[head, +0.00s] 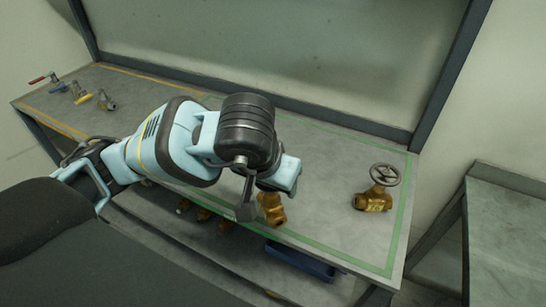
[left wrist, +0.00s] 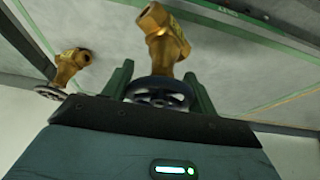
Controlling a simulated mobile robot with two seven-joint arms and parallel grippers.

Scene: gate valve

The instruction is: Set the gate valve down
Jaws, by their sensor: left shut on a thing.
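My left gripper (head: 257,198) points down over the workbench (head: 330,215) and is shut on a brass gate valve (head: 271,209). In the left wrist view the valve's dark handwheel (left wrist: 160,92) sits between the two green fingers, with the brass body (left wrist: 166,42) beyond them. In the head view my arm hides the handwheel. The held valve is over the green-outlined area of the bench; I cannot tell whether it touches the surface. A second brass gate valve (head: 372,200) with a grey handwheel stands to its right, apart from it. My right gripper is out of view.
Several small valves (head: 80,92), one with a red handle, stand at the bench's far left. Green tape (head: 399,225) runs along the bench's right edge. A blue bin (head: 300,262) sits below. Another bench (head: 510,220) stands at right. Bare surface lies between the two brass valves.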

